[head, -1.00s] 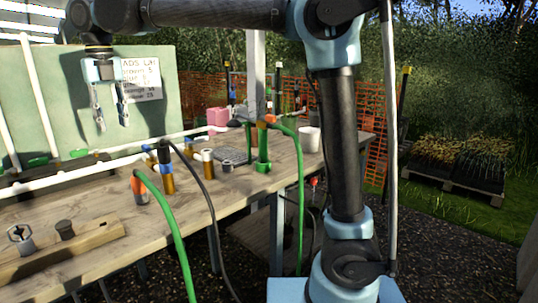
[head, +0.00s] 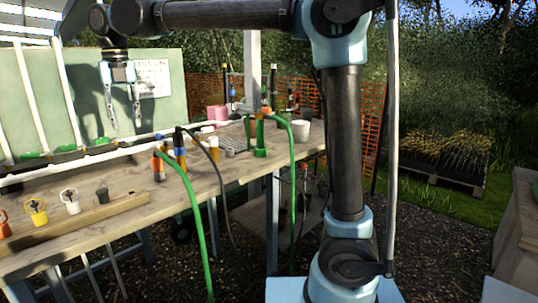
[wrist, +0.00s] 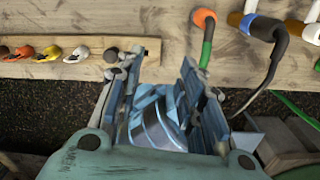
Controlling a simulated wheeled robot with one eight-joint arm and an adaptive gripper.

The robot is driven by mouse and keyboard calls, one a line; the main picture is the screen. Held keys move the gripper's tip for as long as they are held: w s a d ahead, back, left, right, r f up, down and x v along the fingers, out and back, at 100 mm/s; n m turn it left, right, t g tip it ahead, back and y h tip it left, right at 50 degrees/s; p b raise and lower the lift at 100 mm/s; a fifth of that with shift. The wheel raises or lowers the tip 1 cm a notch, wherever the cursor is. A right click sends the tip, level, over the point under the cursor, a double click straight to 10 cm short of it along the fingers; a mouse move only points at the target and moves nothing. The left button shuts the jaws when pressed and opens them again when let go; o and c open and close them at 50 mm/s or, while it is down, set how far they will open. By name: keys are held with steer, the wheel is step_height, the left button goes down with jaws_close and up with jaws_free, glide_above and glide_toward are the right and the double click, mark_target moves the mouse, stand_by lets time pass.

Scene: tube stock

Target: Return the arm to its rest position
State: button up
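My gripper (head: 124,108) hangs from my raised arm at the upper left of the head view, in front of the pale green board. Its two fingers point down and stand apart, with nothing visible between them. In the wrist view my gripper (wrist: 158,75) also shows its fingers spread. Below them are the front edge of the wooden bench and dark ground. The gripper is clear of the bench and touches nothing that I can see.
The wooden bench (head: 140,205) carries white pipes, green and black hoses (head: 195,200), several upright tubes with coloured caps and a white cup (head: 301,131). A wooden rail (head: 75,219) with clamp-like pieces lies near its front. A second wooden bench (head: 525,225) stands at the right. Gravel between is free.

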steer(key=w+d+f+m, duration=0.35)
steer(key=d+m, duration=0.35)
steer(key=d, duration=0.4)
steer(key=w+d+f+m, duration=0.3)
steer(key=w+d+m, duration=0.25)
steer(key=d, duration=0.55)
steer(key=w+d+f+m, duration=0.35)
steer(key=d+m, duration=0.35)
steer(key=d, duration=0.5)
steer(key=s+d+f+m+t, duration=0.1)
steer(key=s+d+f+m, duration=0.5)
steer(key=d+f+m, duration=0.5)
steer(key=s+d+f+m+t, duration=0.1)
steer(key=s+d+f+m, duration=0.5)
steer(key=d+f+m, duration=0.6)
steer(key=shift+s+d+f, duration=0.15)
steer(key=shift+s+d, duration=0.1)
steer(key=shift+d, duration=0.65)
steer(key=shift+w+f, duration=0.2)
steer(key=shift+w, duration=0.25)
